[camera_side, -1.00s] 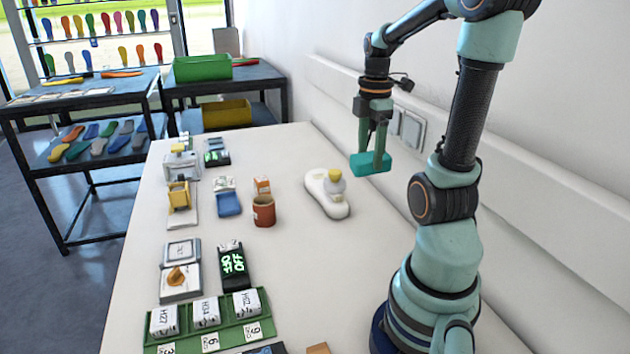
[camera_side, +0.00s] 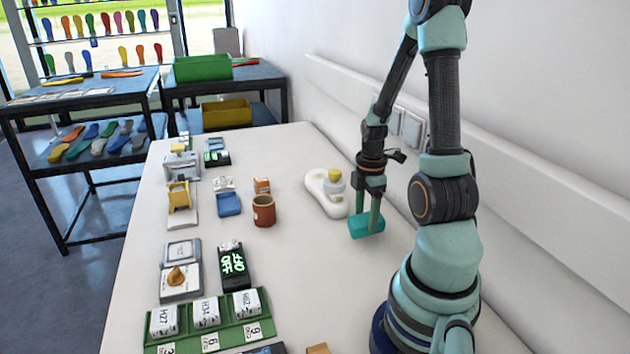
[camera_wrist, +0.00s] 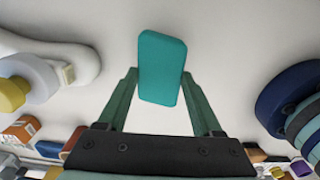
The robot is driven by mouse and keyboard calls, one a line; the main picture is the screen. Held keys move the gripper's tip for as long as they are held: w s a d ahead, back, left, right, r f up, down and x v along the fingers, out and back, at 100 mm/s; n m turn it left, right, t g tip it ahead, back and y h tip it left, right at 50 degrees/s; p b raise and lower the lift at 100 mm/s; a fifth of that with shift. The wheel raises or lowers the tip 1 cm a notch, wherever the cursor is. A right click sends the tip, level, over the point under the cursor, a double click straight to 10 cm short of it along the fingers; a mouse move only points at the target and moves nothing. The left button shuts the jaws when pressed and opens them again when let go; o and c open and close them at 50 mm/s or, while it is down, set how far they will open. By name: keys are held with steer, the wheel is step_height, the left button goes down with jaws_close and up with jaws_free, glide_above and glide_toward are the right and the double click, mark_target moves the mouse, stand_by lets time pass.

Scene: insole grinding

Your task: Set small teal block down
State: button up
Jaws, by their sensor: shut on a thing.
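The small teal block (camera_side: 364,226) is between the fingers of my gripper (camera_side: 374,222), at or just above the white table right of the white base with the yellow-capped bottle. I cannot tell whether its underside touches the table. In the wrist view the teal block (camera_wrist: 161,68) sits between the two green fingertips of my gripper (camera_wrist: 160,85), which is shut on it. The block looks slightly tilted there, with white tabletop behind it.
The white base with a yellow-capped bottle (camera_side: 329,196) stands left of the block. A brown mug (camera_side: 263,211) is farther left. A green rack of labelled boxes (camera_side: 208,330) lies at the front. The table (camera_side: 320,275) is clear in front of the block. A wall rail runs behind.

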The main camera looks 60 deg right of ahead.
mark_target(366, 219)
steer(key=shift+f, duration=1.7)
steer(key=shift+f, duration=0.15)
steer(key=o, duration=1.3)
